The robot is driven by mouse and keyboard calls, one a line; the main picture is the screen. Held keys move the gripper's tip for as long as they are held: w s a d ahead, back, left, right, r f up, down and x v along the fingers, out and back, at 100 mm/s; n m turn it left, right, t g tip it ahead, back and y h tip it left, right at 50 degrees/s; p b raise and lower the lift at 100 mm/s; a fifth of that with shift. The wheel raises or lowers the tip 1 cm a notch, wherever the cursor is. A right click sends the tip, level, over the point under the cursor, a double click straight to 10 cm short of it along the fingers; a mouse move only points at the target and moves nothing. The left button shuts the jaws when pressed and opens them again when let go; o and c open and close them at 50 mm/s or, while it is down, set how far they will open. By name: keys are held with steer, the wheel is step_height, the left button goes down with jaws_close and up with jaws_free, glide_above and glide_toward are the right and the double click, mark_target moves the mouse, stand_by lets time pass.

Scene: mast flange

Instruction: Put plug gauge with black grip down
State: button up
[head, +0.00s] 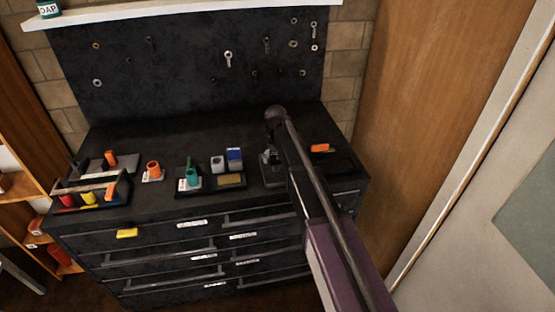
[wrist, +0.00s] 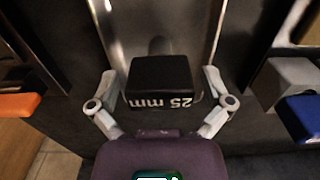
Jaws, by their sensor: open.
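The plug gauge's black grip (wrist: 160,83), marked "25 mm", is in the middle of the wrist view, in front of a shiny metal plate or holder (wrist: 122,30). My gripper (wrist: 160,76) is open, with one finger on each side of the grip and a small gap visible at both sides. The gauge's lower part is hidden beneath the grip. In the head view my gripper (head: 271,160) is low over the right half of the black cabinet top (head: 255,120). My arm hides much of that spot, so I cannot make out the gauge there.
An orange-handled item (head: 320,148) lies right of my gripper. A grey block (head: 217,163) and a blue block (head: 234,157) stand to its left. Farther left are a teal piece (head: 191,175), an orange cup (head: 153,170) and a tool tote (head: 92,195). A dark pegboard (head: 185,60) rises behind.

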steer(key=shift+r, duration=0.2)
step_height(320, 180, up, 12)
steer(key=p, duration=1.2)
stand_by(0.8)
steer(key=s+d+m, duration=0.3)
steer(key=s+d, duration=2)
steer(key=s, duration=0.3)
steer(key=shift+d, duration=0.35)
